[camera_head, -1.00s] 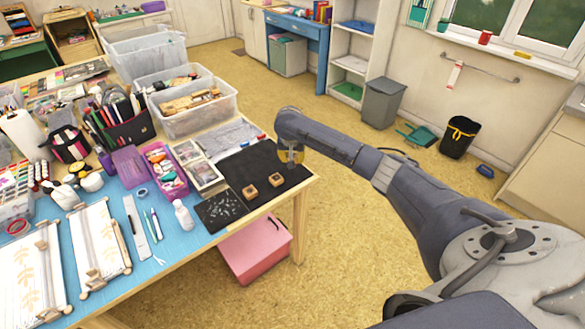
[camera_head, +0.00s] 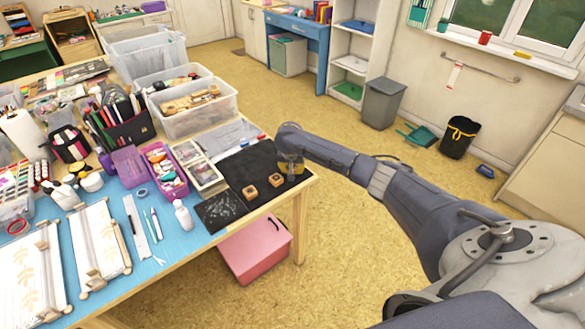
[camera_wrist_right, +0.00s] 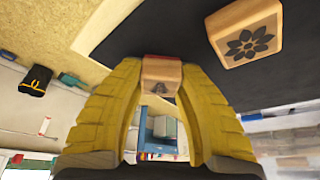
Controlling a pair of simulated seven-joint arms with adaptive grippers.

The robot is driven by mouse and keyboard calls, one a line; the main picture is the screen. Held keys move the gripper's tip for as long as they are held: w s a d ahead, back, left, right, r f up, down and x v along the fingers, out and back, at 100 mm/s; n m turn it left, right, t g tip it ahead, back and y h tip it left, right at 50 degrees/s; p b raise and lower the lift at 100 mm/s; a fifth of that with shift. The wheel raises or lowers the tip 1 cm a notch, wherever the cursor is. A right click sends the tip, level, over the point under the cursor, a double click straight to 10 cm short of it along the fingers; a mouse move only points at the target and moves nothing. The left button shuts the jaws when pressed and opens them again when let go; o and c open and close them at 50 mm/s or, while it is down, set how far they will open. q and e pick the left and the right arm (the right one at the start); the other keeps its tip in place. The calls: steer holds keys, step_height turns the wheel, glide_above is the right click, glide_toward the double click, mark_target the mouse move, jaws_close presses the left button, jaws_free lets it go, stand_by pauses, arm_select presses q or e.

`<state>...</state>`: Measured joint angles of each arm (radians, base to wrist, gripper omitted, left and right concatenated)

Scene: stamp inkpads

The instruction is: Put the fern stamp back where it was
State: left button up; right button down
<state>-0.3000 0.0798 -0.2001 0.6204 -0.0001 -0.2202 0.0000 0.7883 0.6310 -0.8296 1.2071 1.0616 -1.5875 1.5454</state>
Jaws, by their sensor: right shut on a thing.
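My right gripper (camera_head: 291,169) is over the black mat (camera_head: 237,174) near the table's right corner. In the right wrist view its yellow fingers (camera_wrist_right: 162,72) are shut on a small wooden stamp (camera_wrist_right: 162,78) with a reddish edge and a dark leaf-like mark; I take it for the fern stamp. Whether it touches the mat is unclear. A wooden stamp with a dark flower (camera_wrist_right: 246,40) stands beside it, apart from my fingers. The head view shows two wooden stamps, one at left (camera_head: 250,192) and one nearer my gripper (camera_head: 275,180). My left gripper is out of view.
A dark patterned sheet (camera_head: 221,210) lies left of the stamps. A white bottle (camera_head: 183,215), a pink tray (camera_head: 165,170) and clear plastic bins (camera_head: 195,120) crowd the table farther left. The table edge is close to my gripper.

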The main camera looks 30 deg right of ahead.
steer(key=shift+f, duration=0.1)
steer(key=c, duration=1)
jaws_free()
steer(key=v, duration=1.2)
steer(key=shift+d, duration=0.1)
